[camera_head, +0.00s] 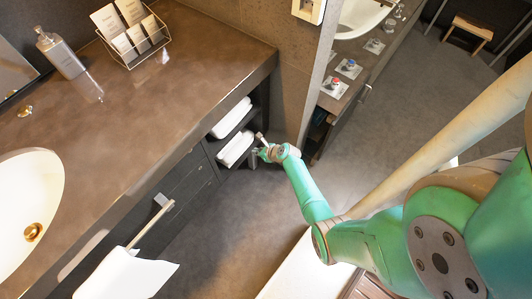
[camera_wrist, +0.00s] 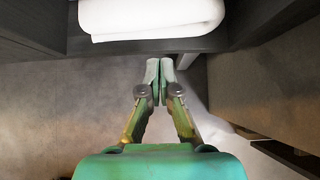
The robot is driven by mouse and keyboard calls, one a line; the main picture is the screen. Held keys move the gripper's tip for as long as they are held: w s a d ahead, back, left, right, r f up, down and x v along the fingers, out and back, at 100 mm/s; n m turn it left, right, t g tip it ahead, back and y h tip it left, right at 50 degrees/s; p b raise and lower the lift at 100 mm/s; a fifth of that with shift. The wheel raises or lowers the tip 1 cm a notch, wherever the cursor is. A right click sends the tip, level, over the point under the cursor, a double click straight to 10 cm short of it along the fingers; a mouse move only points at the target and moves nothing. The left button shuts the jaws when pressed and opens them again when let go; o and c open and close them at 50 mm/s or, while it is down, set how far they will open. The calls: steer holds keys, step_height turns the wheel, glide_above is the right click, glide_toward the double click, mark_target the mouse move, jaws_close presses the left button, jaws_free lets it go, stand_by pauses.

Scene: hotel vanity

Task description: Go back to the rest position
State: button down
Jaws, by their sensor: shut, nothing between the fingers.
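My gripper (camera_head: 262,145) is at the end of my green arm, in front of the open shelves under the vanity counter. In the wrist view my gripper (camera_wrist: 160,68) has its fingertips together with nothing between them. The fingertips are close to the edge of a dark shelf (camera_wrist: 150,46) that bears a rolled white towel (camera_wrist: 150,16). In the head view two white towels lie on the shelves, an upper one (camera_head: 231,117) and a lower one (camera_head: 235,149). I cannot tell whether the fingertips touch the shelf edge.
The brown counter (camera_head: 150,110) holds a soap dispenser (camera_head: 60,52) and a wire rack with cards (camera_head: 132,35). A white sink (camera_head: 25,190) is at the left. A towel (camera_head: 125,275) hangs on a bar below. A wall (camera_head: 300,60) stands right of the shelves. Grey floor (camera_head: 220,235) is open.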

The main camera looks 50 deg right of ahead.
steer(key=v, duration=0.6)
steer(key=shift+s+r, duration=0.25)
steer(key=s+a+r+n+t+h, duration=0.1)
steer(key=s+a+r+n, duration=0.3)
steer(key=s+a+n, duration=0.45)
steer(key=s+a+r+n+h, duration=0.1)
steer(key=s+a+r+n, duration=0.2)
steer(key=s+a+n, duration=0.5)
steer(key=s+a+r+n+t, duration=0.1)
steer(key=s+r+n, duration=0.4)
steer(key=r, duration=0.5)
steer(key=s+a+r+n+t+y, duration=0.1)
steer(key=s+r+n, duration=0.4)
steer(key=r, duration=0.5)
steer(key=s+a+r+n+t, duration=0.2)
steer(key=s+a+r+n, duration=0.3)
steer(key=r+n, duration=0.4)
steer(key=shift+r+t+y, duration=0.3)
steer(key=shift+r+t, duration=0.1)
steer(key=shift+r, duration=0.2)
steer(key=shift+s, duration=0.1)
